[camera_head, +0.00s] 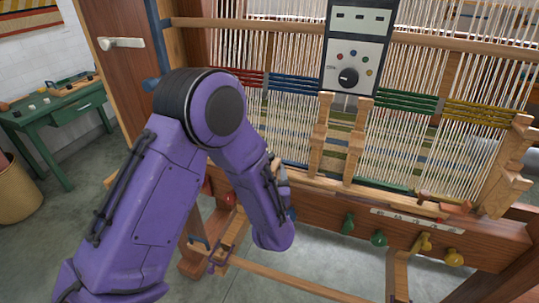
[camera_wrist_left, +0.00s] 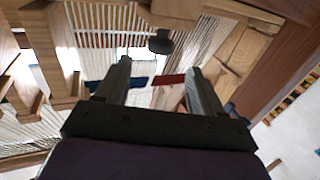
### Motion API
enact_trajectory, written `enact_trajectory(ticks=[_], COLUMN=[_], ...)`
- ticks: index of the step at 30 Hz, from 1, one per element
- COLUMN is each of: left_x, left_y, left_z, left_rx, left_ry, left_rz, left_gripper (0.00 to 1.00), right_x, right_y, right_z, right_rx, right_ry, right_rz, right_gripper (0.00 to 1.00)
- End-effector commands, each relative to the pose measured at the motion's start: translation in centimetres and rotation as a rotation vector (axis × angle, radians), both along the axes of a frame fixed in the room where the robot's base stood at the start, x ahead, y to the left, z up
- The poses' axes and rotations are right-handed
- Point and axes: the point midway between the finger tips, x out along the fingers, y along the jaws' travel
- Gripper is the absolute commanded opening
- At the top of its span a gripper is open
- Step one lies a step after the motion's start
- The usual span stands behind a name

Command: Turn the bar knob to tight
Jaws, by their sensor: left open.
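The dark round bar knob (camera_head: 348,77) sits on the light face of a tall control panel (camera_head: 355,48) at the top centre of the head view. Several coloured dots arc above and to its right; its labels are too small to read. My left arm reaches in front of the loom, below and left of the panel, and its gripper is hidden there. In the left wrist view my left gripper (camera_wrist_left: 157,68) is open, with nothing between its fingers. A dark blunt shape (camera_wrist_left: 160,42) shows beyond the fingertips; I cannot tell whether it is the knob. My right gripper is out of view.
The loom's pale warp threads (camera_head: 400,140) and wooden uprights (camera_head: 320,135) stand close to my left arm. Coloured pegs (camera_head: 378,238) line the lower beam.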

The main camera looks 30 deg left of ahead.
Motion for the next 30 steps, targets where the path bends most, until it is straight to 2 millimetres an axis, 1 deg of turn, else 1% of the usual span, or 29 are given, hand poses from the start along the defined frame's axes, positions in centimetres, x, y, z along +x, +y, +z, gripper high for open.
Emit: enact_trajectory(ticks=[2,9,14,18,25,26,27,29,30], left_x=[0.9,5.1,7.4,8.2,8.3,8.3,8.3,8.3,8.3], left_y=[0.6,3.8,5.4,6.0,6.0,6.0,6.0,6.0,6.0], left_z=[0.4,0.4,0.3,0.2,0.1,0.1,0.1,0.1,0.1], left_rx=[0.003,0.002,0.002,0.003,0.003,0.003,0.003,0.003,0.003], left_ry=[-0.005,-0.001,-0.001,0.001,0.001,0.001,0.001,0.001,0.001], left_rz=[0.005,0.005,0.002,0.001,0.0,0.0,0.0,0.0,0.0], left_gripper=[0.68,0.68,0.68,0.68,0.68,0.61,0.48,0.29,0.16], right_x=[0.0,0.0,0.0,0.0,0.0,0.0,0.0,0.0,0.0], right_y=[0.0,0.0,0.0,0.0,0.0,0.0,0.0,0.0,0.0], right_z=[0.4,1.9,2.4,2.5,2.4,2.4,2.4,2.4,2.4], right_rx=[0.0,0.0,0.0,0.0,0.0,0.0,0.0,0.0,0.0], right_ry=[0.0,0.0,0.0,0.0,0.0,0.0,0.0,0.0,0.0], right_rz=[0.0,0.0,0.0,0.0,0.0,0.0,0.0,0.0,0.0], right_gripper=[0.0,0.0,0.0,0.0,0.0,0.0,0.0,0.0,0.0])
